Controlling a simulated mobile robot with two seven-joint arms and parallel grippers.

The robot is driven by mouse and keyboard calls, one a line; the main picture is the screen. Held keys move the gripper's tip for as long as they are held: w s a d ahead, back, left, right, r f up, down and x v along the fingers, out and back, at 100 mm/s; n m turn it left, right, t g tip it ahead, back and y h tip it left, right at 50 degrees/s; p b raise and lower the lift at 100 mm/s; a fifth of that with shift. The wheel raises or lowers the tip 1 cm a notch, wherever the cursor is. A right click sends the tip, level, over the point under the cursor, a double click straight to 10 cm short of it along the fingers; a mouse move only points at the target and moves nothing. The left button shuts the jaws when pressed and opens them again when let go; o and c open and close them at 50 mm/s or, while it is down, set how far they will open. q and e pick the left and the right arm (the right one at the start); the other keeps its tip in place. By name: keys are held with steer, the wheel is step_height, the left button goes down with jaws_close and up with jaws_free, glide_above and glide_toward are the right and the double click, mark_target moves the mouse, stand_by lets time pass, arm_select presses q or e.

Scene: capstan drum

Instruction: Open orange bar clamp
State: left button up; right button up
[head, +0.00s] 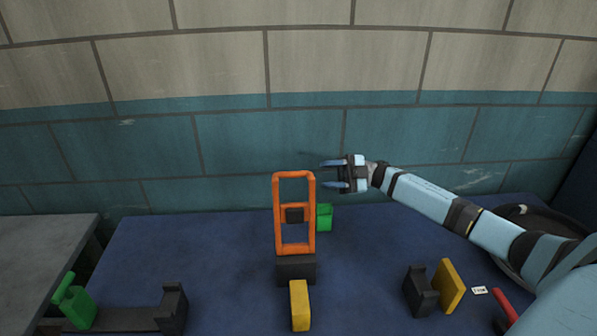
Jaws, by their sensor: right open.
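The orange bar clamp (309,212) stands upright near the middle of the blue surface in the head view. It is a tall rectangular frame with a crossbar and a dark block in its middle, above a dark base block (296,268). My right gripper (328,174) comes in from the right, just to the right of the frame's top and at about its height. Its two fingers point left, apart and empty. I cannot tell whether they touch the frame, but a small gap shows. My left gripper is not in view.
A green block (324,217) sits right behind the frame; a yellow block (299,305) lies in front. A dark bracket with a yellow plate (450,286) stands at right, near a red handle (505,309). A green handle (74,303) and dark bracket are front left. A wall rises behind.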

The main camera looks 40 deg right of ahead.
mark_target(298, 174)
steer(key=p+x, duration=0.1)
steer(key=x, duration=0.7)
steer(key=shift+w+a+r, duration=0.1)
steer(key=shift+w+a, duration=0.05)
steer(key=shift+a, duration=0.2)
